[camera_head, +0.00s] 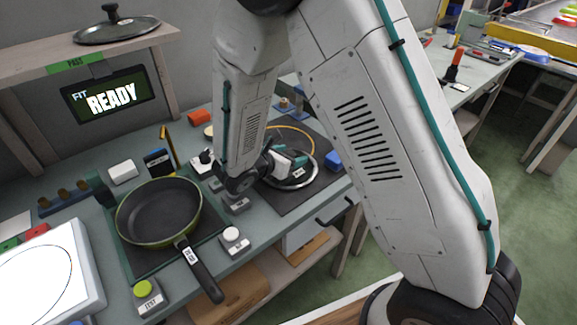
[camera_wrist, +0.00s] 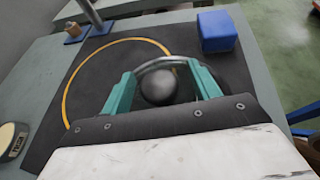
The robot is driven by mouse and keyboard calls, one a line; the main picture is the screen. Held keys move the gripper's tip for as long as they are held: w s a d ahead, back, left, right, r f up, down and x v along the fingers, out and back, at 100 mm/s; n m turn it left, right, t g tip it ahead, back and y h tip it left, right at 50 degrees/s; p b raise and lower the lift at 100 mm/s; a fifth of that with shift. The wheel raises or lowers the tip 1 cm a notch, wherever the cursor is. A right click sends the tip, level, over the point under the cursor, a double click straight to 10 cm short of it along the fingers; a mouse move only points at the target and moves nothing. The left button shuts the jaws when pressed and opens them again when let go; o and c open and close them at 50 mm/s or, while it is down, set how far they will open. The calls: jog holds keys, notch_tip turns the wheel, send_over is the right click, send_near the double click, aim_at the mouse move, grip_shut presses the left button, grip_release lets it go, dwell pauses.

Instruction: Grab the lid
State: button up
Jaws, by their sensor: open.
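A lid with a silver rim (camera_head: 297,186) lies on the dark mat to the right of the pan, partly hidden under my gripper (camera_head: 294,161). In the wrist view, my gripper (camera_wrist: 160,74) is open, with its two teal fingers on either side of a dark round knob (camera_wrist: 158,89). A curved silver rim shows just behind the knob. Another dark lid with a knob (camera_head: 117,28) rests on the wooden shelf at upper left.
A frying pan (camera_head: 160,211) sits on a dark pad left of my gripper, handle toward the front. A yellow ring (camera_wrist: 72,80) marks the mat (camera_wrist: 60,138). A blue block (camera_wrist: 217,32) stands at the mat's far right.

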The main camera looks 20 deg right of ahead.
jog(key=shift+w+d+f, duration=0.2)
jog(key=shift+w+d, duration=0.1)
jog(key=shift+d, duration=0.15)
jog(key=c, duration=1.3)
jog(key=shift+o, duration=0.2)
jog(key=shift+r, duration=0.2)
